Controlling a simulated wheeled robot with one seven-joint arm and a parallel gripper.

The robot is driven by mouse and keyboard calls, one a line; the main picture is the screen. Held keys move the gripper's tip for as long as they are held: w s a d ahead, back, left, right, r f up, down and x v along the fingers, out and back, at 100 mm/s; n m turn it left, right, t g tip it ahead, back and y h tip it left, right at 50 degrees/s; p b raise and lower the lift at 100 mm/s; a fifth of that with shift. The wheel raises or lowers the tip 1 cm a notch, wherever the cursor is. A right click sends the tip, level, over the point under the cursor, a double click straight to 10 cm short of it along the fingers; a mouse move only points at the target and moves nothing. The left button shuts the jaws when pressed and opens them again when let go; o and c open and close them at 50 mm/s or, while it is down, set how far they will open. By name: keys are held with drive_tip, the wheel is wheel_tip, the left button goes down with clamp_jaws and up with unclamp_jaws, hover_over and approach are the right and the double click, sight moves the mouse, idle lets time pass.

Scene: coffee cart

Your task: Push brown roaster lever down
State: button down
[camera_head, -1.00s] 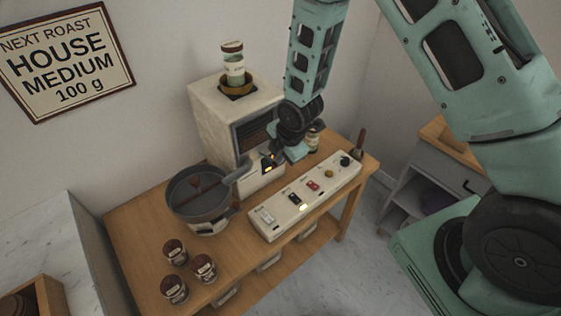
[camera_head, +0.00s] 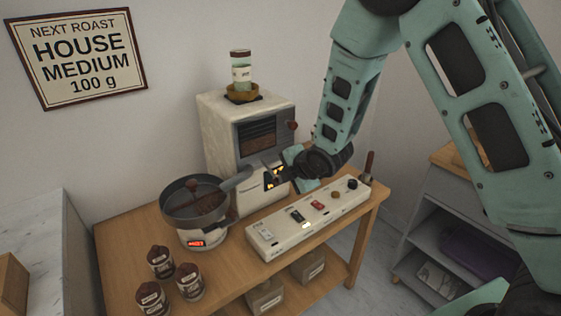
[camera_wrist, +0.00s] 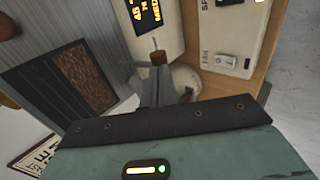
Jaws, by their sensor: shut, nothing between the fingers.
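The brown roaster lever's round knob (camera_head: 292,125) sticks out at the upper right of the roaster (camera_head: 222,140), beside its window. In the wrist view, a brown knob that looks like the lever's (camera_wrist: 8,28) shows at the upper left edge. My gripper (camera_head: 272,162) is shut and empty in front of the roaster's lower front, below the knob and apart from it. Its fingers (camera_wrist: 158,78) show in the middle of the wrist view. A small red-brown piece shows beyond the fingertips; I cannot tell what it belongs to.
A pan (camera_head: 178,207) on a base with a red display stands left of my gripper. A switch panel (camera_head: 262,238) lies along the table's front right. Several brown-lidded jars (camera_head: 152,299) stand front left. A green-labelled container (camera_head: 241,72) tops the roaster.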

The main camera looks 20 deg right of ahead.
drive_tip(key=shift+r+p, duration=0.45)
drive_tip(key=shift+r, duration=0.3)
